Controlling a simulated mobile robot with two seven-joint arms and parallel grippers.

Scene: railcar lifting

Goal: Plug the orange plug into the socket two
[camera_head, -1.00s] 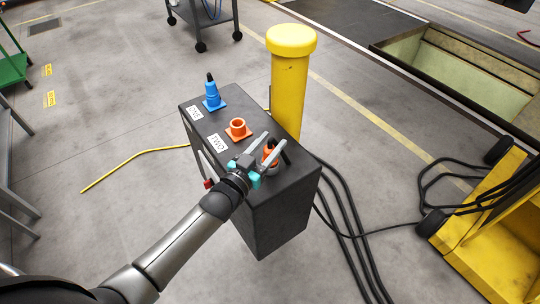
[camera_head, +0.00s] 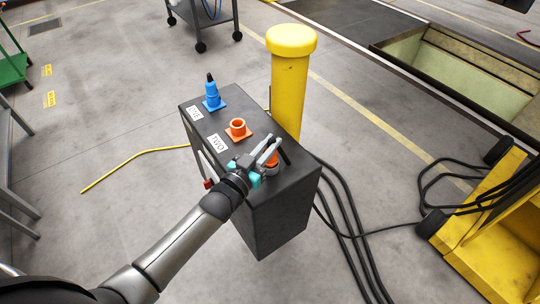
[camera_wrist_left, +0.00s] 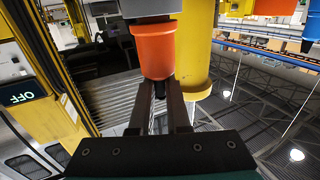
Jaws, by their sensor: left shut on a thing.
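The orange plug (camera_head: 271,162) is at the near right end of the dark box's top, partly hidden by my gripper. My left gripper (camera_head: 270,146) is shut on it; its fingers lie close together around the plug's dark upper part. In the left wrist view the plug (camera_wrist_left: 157,48) is large and orange, just beyond the finger tips (camera_wrist_left: 160,88). Socket two (camera_head: 238,130) is an orange open ring on a square base, beside the label TWO (camera_head: 218,143). It is empty and apart from the plug. My right gripper is not in view.
The dark box (camera_head: 280,215) also bears a blue plug (camera_head: 211,92) standing at the label ONE (camera_head: 195,113). A yellow post (camera_head: 291,85) rises close behind the box. Black cables (camera_head: 345,215) run along the floor at the right. The floor at the left is mostly clear.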

